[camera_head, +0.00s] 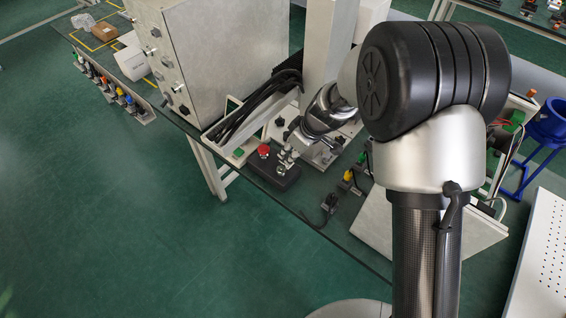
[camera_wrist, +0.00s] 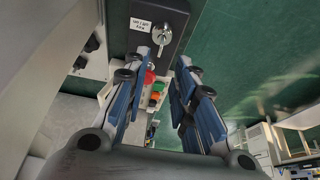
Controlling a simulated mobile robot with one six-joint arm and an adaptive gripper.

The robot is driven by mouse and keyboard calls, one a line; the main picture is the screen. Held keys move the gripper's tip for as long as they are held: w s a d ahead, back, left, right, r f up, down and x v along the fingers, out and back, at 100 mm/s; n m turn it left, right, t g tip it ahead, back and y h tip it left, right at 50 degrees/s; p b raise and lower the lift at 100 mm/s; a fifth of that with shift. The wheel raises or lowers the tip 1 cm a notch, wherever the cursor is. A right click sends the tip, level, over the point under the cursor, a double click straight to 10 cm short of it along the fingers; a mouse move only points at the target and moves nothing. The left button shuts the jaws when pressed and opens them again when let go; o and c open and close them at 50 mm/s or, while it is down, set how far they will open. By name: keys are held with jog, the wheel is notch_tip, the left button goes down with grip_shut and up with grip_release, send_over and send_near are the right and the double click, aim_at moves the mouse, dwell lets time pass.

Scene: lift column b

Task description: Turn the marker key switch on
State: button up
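A dark box (camera_wrist: 178,18) shows at the top of the wrist view. The key switch appears just beyond the fingertips, roughly in line with the gap; I cannot tell contact. In the head view the dark control box (camera_head: 262,174) lies near the bench edge with a red button (camera_head: 263,150). My gripper (camera_head: 288,157) hangs over its right part.
A large grey cabinet (camera_head: 225,55) stands behind on the left. A tray of black cables (camera_head: 250,108) lies near the control box. Small yellow and green devices (camera_head: 348,175) stand to the right on the bench. Open green floor (camera_head: 120,220) lies in front.

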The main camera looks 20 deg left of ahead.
aim_at(282, 163)
jog(key=b+x, duration=0.1)
jog(key=x, duration=0.7)
jog(key=shift+a+f, duration=0.15)
jog(key=shift+f, duration=0.05)
jog(key=shift+c, duration=0.6)
grip_shut()
